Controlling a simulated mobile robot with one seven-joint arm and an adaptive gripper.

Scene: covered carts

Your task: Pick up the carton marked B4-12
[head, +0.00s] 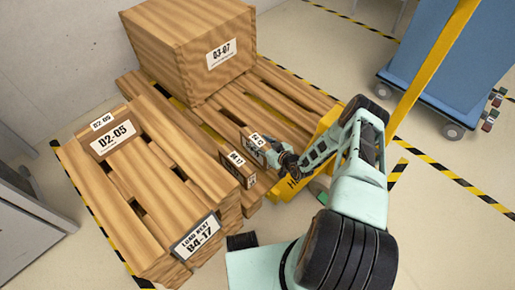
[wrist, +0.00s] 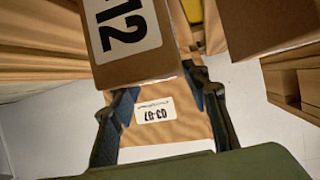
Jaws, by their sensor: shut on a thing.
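In the wrist view a brown carton (wrist: 140,66) with a white label ending in "12" sits at the fingertips of my gripper (wrist: 160,84), which is shut on it. The rest of its marking is cut off. In the head view my gripper (head: 281,157) is at a small brown carton (head: 246,143) with a white label on top, over the gap at the pallets' right side. A second small brown carton (head: 232,171) stands beside it, nearer the camera; its small marking begins with "B4" but its end is unclear.
A large wooden-looking box marked 03-07 (head: 190,62) stands on the rear pallet (head: 290,85). A carton marked D2-05 (head: 122,152) is on the left pallet (head: 100,205), which bears a sign reading "LOAD NEXT B4-17" (head: 196,238). A yellow post (head: 432,70) and blue cart (head: 455,55) stand right.

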